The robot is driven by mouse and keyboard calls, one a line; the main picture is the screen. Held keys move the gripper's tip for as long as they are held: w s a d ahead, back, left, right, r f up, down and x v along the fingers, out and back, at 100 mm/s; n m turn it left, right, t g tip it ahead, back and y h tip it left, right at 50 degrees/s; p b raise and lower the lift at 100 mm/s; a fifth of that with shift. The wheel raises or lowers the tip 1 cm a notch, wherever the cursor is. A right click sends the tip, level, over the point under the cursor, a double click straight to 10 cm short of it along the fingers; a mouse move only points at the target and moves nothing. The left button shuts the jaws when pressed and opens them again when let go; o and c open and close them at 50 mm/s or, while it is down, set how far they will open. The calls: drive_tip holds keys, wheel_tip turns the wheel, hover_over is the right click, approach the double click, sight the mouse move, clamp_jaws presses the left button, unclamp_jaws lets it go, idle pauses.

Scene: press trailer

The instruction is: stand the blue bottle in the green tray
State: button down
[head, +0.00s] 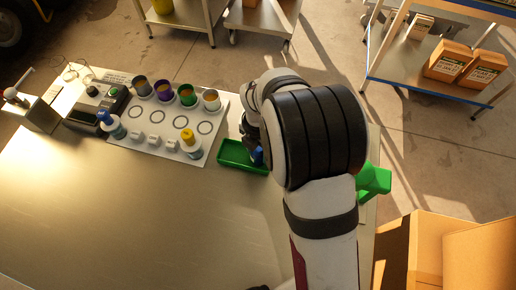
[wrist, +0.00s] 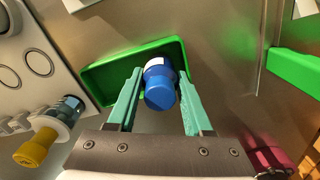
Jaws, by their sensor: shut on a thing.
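In the head view the same tray (head: 228,158) lies right of the white board. A bit of the blue bottle (head: 258,156) shows at the tray's right end. My arm hides the gripper in that view.
A white board (head: 150,140) with open paint cups, printed rings, a yellow-capped bottle (head: 190,143) and another blue-capped bottle (head: 113,126) lies left of the tray. A green object (head: 375,181) is right of my arm. The front table (head: 130,220) is clear.

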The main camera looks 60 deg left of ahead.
drive_tip(key=shift+c, duration=1.5)
unclamp_jaws()
drive_tip(key=shift+f, duration=0.1)
wheel_tip(320, 180, up, 12)
drive_tip(key=shift+r, duration=0.2)
drive_tip(key=o, duration=0.3)
drive_tip(key=w+r+m+y, duration=0.1)
drive_tip(key=w+r+m, duration=0.2)
drive_tip(key=r+m, duration=0.1)
drive_tip(key=shift+d+r, duration=0.35)
drive_tip(key=shift+r, duration=0.5)
drive_tip(key=w+d+r+m+t+y, duration=0.1)
drive_tip(key=w+d+r+m+y, duration=0.1)
drive_tip(key=r+m, duration=0.35)
drive_tip(key=w+d+r+m+y, duration=0.1)
drive_tip(key=w+d+r+m, duration=0.1)
drive_tip(key=w+r+m, duration=0.3)
drive_tip(key=s+a+f+n, duration=0.1)
drive_tip(key=a+f, duration=0.2)
drive_tip(key=f, duration=0.5)
drive_tip(key=shift+a, duration=0.35)
